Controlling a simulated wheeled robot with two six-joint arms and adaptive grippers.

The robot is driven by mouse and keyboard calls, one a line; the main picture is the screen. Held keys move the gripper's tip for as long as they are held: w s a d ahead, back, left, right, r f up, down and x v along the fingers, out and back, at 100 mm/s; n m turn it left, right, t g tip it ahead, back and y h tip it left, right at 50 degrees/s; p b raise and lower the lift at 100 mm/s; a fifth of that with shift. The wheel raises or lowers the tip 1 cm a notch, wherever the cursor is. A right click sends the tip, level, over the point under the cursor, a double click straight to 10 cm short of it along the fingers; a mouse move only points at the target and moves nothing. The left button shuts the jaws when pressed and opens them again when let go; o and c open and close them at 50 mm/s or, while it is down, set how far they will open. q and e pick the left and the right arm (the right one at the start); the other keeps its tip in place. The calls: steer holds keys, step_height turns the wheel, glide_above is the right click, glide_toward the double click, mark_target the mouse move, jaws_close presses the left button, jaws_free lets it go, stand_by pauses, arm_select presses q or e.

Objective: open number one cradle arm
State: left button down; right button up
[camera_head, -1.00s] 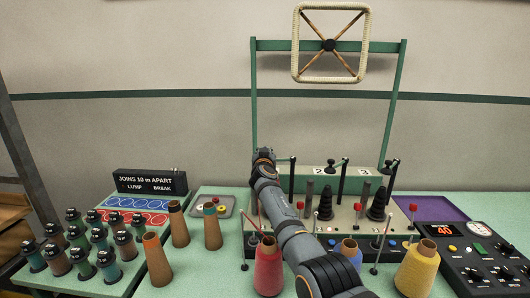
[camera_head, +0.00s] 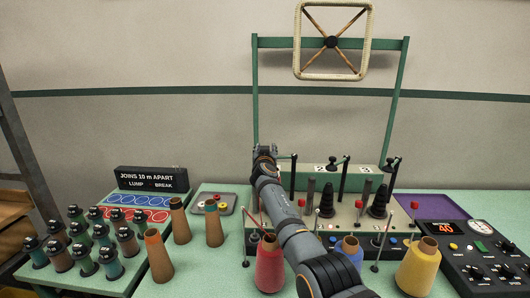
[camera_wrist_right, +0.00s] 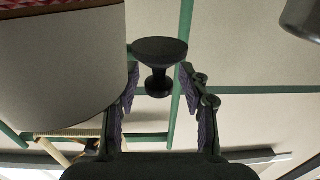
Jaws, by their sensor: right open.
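My right gripper (camera_head: 265,151) is at the left end of the green machine (camera_head: 352,181), and my arm covers the number one position there. In the right wrist view my right gripper (camera_wrist_right: 160,95) is open, with a dark round knob (camera_wrist_right: 160,52) between or just beyond its fingers; contact cannot be told. The number two cradle arm (camera_head: 343,178) and the number three cradle arm (camera_head: 391,180) stand upright with black knobs. The number one cradle arm is mostly hidden behind my gripper. My left gripper is not in view.
Red (camera_head: 269,268), blue (camera_head: 350,251) and yellow (camera_head: 418,270) cones stand in front of the machine. Brown cones (camera_head: 157,257) and several bobbins (camera_head: 82,261) are at the left. A control box (camera_head: 480,255) is at the right. A pale curved body (camera_wrist_right: 60,70) is close beside my right gripper.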

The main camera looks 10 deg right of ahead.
steer(key=v, duration=0.7)
steer(key=shift+s, duration=0.15)
